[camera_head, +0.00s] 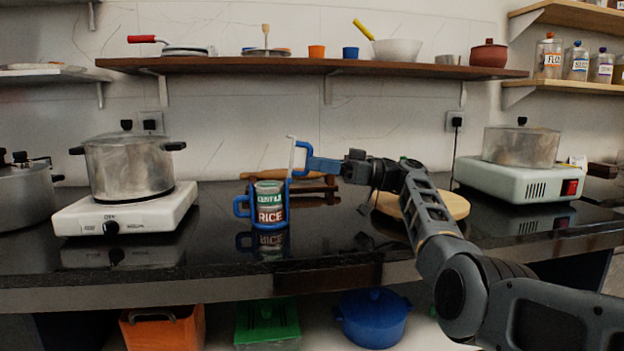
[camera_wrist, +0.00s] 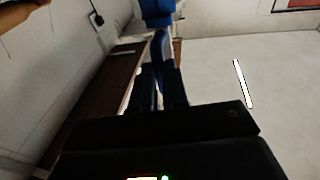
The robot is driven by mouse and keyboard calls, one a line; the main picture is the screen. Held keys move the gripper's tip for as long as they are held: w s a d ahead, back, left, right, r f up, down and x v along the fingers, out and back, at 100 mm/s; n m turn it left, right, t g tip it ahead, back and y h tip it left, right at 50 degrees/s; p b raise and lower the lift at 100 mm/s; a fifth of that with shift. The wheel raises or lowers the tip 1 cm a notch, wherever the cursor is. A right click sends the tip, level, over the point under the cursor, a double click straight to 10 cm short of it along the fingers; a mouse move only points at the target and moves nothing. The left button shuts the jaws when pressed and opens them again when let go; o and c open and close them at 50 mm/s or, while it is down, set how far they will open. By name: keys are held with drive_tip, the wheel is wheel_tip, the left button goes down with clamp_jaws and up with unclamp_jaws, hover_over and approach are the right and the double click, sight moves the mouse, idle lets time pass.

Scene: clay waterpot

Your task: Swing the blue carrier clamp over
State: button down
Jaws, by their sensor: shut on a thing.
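A blue carrier (camera_head: 241,207) stands on the black counter, left of the middle, with a handle on its left side. It holds stacked tins (camera_head: 270,201); the lower label reads RICE. The carrier clamp (camera_head: 294,152) stands raised at the carrier's right side, above the tins and not across their tops. A blue tab (camera_head: 322,165) reaches right from it to my gripper (camera_head: 343,166). My gripper is shut on this blue part. In the wrist view, blue (camera_wrist: 157,12) shows at and beyond the dark fingers (camera_wrist: 158,80); the tins do not show there.
A pot (camera_head: 130,167) on a white hotplate (camera_head: 125,212) stands left. A wooden rack (camera_head: 318,190) and a round board (camera_head: 425,205) lie behind and right of the carrier. A second hotplate (camera_head: 515,183) stands right. A loaded shelf (camera_head: 310,68) runs above.

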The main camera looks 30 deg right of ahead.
drive_tip(key=shift+f+b, duration=0.15)
drive_tip(key=shift+b, duration=0.25)
drive_tip(key=c, duration=1.1)
unclamp_jaws()
drive_tip(key=shift+s+d+r+p, duration=0.55)
drive_tip(key=shift+s+d+r, duration=0.7)
drive_tip(key=shift+d+r, duration=0.45)
drive_tip(key=shift+s+d+r+p, duration=0.55)
drive_tip(key=shift+s+d+r, duration=0.75)
drive_tip(key=shift+r, duration=0.65)
drive_tip(key=shift+s+d+r+p, duration=0.55)
drive_tip(key=shift+s+d+r, duration=0.6)
drive_tip(key=shift+d+r, duration=0.6)
